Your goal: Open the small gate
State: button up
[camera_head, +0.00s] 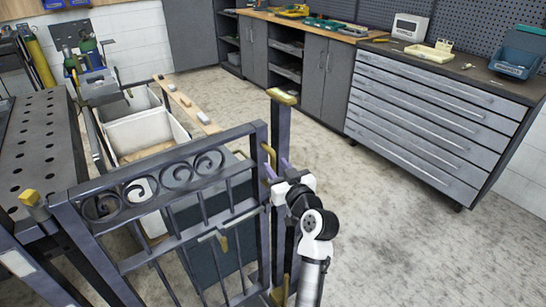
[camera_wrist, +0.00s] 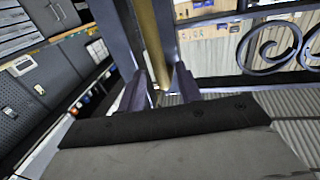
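The small gate (camera_head: 165,205) is a dark metal frame with scrollwork near its top and upright bars below. It stands between a left post with a brass cap (camera_head: 30,198) and a right post (camera_head: 281,125). It looks closed, its right edge beside the right post. A brass upright piece (camera_head: 268,155) is at that edge; a brass bar also shows in the wrist view (camera_wrist: 153,45). My gripper (camera_head: 276,168) is at this edge. In the wrist view its two purple fingers (camera_wrist: 160,88) are apart, with the bar between or just beyond them; contact cannot be told.
A perforated metal table (camera_head: 40,145) stands at the left. White bins (camera_head: 145,130) and a wooden plank (camera_head: 187,103) lie behind the gate. A grey drawer cabinet (camera_head: 430,115) stands at the right. The floor between gate and cabinet is clear.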

aim_at(274, 164)
jog(key=shift+p+x, duration=0.3)
jog(key=shift+x, duration=1.3)
grip_shut()
